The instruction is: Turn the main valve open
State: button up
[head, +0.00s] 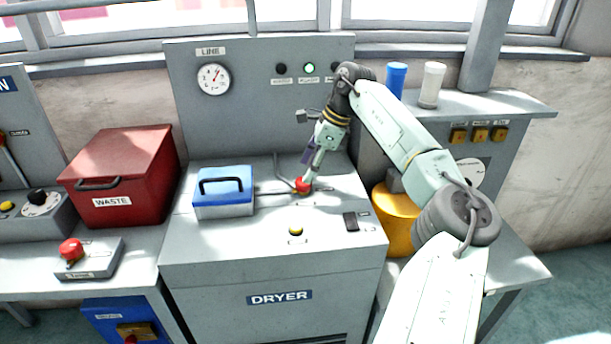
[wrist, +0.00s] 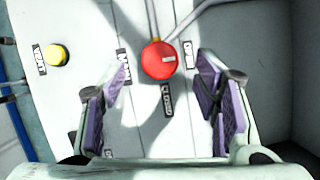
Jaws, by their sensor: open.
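The main valve is a round red knob on the dryer's top panel, in the head view (head: 303,186) and in the wrist view (wrist: 157,62). A small pale mark on the knob lies toward its right side in the wrist view. Small dark labels stand left, right and below the knob; one on the left seems to read MAIN, the others are too blurred to read surely. My gripper (wrist: 162,88) is open, its purple-padded fingers to either side below the knob and apart from it. In the head view my gripper (head: 309,166) points down at the knob and partly hides it.
A blue box with a handle (head: 223,198) stands left on the dryer top. A yellow button (head: 295,231) and a dark switch (head: 350,221) sit nearer the front. A red waste bin (head: 120,180) and another red knob (head: 70,249) are farther left. A yellow drum (head: 398,222) stands right.

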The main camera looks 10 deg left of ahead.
jog(key=v, duration=0.8)
jog(key=shift+r, duration=0.1)
